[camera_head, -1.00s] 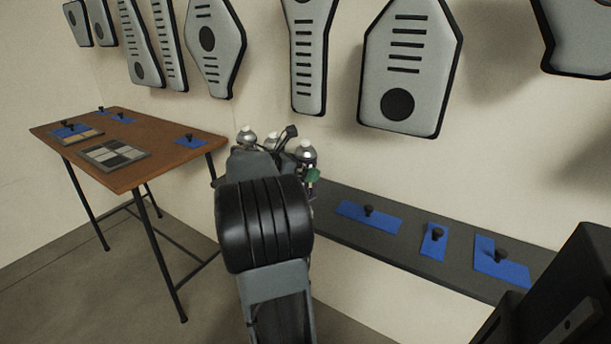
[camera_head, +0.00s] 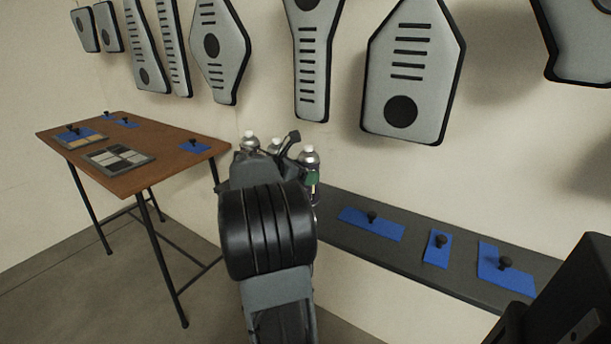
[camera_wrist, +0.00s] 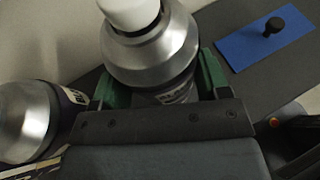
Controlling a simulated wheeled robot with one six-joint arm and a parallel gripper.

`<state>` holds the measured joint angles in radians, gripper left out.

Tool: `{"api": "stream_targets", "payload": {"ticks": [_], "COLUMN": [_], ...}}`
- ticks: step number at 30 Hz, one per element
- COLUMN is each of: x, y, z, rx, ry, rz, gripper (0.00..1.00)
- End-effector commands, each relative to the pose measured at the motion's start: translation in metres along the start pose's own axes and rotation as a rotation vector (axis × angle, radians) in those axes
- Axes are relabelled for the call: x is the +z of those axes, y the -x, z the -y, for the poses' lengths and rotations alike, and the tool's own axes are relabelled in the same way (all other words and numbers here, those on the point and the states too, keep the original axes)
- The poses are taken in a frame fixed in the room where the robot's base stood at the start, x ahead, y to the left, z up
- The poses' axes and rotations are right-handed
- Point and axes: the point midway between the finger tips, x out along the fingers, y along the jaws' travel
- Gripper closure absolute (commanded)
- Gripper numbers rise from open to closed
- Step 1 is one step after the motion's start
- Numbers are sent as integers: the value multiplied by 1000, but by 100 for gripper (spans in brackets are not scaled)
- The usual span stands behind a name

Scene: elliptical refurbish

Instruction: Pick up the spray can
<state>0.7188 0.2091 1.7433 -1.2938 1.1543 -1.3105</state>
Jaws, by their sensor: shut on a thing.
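A spray can with a white cap and silver shoulder stands at the right of a small group in the head view (camera_head: 309,158). It fills the upper middle of the wrist view (camera_wrist: 152,42). My gripper (camera_wrist: 158,78) is shut on this can, with one green finger on each side of its body below the shoulder. In the head view my gripper is mostly hidden behind my own arm, and the can's lower end is hard to see. A second can (camera_wrist: 28,118) is left of the held one in the wrist view; two cans show beside my arm in the head view (camera_head: 249,141).
A dark bench (camera_head: 335,228) runs along the wall, with blue mats (camera_head: 370,224) bearing black knobs. A brown table (camera_head: 180,160) stands at left with a sample board (camera_head: 118,157). Grey panels (camera_head: 410,70) hang above. A black object (camera_head: 570,290) is at lower right.

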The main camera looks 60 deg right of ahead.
Motion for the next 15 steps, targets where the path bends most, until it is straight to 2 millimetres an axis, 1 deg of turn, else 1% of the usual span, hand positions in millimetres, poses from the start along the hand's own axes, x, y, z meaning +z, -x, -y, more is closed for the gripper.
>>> {"api": "stream_targets", "payload": {"ticks": [8,15], "x": [32,58], "y": [14,60], "z": [0,16], "rx": [1,4], "ry": [-4,-3], "rz": [2,2], "gripper": [59,59]}}
